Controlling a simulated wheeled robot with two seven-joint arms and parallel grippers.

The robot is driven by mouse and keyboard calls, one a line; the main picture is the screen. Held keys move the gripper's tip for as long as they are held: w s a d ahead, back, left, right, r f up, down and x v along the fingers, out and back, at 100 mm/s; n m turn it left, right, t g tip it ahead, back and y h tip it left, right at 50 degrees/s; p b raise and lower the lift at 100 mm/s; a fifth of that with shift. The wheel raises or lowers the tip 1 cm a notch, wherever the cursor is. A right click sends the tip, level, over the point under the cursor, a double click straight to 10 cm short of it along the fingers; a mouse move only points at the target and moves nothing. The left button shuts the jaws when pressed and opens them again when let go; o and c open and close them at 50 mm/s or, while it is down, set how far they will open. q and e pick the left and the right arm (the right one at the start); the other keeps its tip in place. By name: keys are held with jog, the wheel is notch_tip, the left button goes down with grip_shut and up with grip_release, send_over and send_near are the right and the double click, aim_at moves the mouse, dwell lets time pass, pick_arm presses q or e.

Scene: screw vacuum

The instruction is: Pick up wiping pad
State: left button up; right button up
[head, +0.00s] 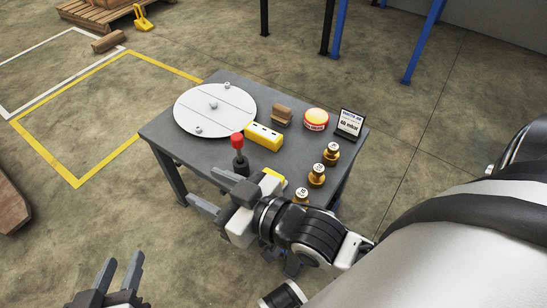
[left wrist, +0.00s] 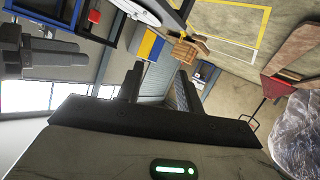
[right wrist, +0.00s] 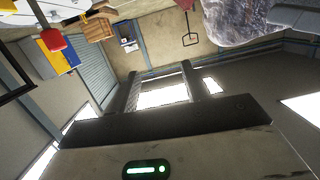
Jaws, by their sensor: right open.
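I cannot tell for sure which object is the wiping pad. A small brown block (head: 282,113) on the grey table (head: 222,146), right of the white round plate (head: 225,97), looks most like it. A yellow bar (head: 263,137) lies in front of the block. Another yellow piece (head: 272,176) is partly hidden behind my right gripper. My right gripper (head: 200,183) is open and empty at the table's near edge, apart from the block. My left gripper (head: 124,258) is open and empty, low at the bottom left, away from the table.
A red-knobbed lever (head: 238,142) stands close to my right gripper. A red and yellow button (head: 316,119), a small sign (head: 350,123) and several brass weights (head: 331,154) fill the table's right side. Small knobs sit on the plate.

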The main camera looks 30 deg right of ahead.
jog(key=a+r+n+g+y+b, duration=0.3)
jog(key=a+r+n+y, duration=0.4)
jog(key=r+n+y, duration=0.85)
jog(key=n+g+h+b, duration=0.3)
jog(key=n+g+h, duration=0.9)
jog(key=n+h, duration=0.95)
send_over(271, 172)
jog(key=shift+m+h, duration=0.4)
jog(key=shift+m, duration=0.1)
notch_tip(271, 172, down, 27)
jog(key=shift+f, duration=0.1)
jog(key=f+b, duration=0.1)
jog(key=f, duration=0.2)
jog(key=f+b, duration=0.1)
jog(key=f, duration=0.1)
jog(key=shift+s+b, duration=0.3)
jog(key=shift+s, duration=0.1)
jog(key=shift+f, duration=0.35)
grip_shut()
pick_arm(q)
jog(key=d+h, duration=0.1)
jog(key=n+t+h, duration=0.1)
jog(key=d, duration=0.1)
jog(key=shift+w+d+f+n+t+h, duration=0.1)
jog(key=shift+w+d+n+t+h, duration=0.15)
jog(key=shift+d+n+t+h, duration=0.15)
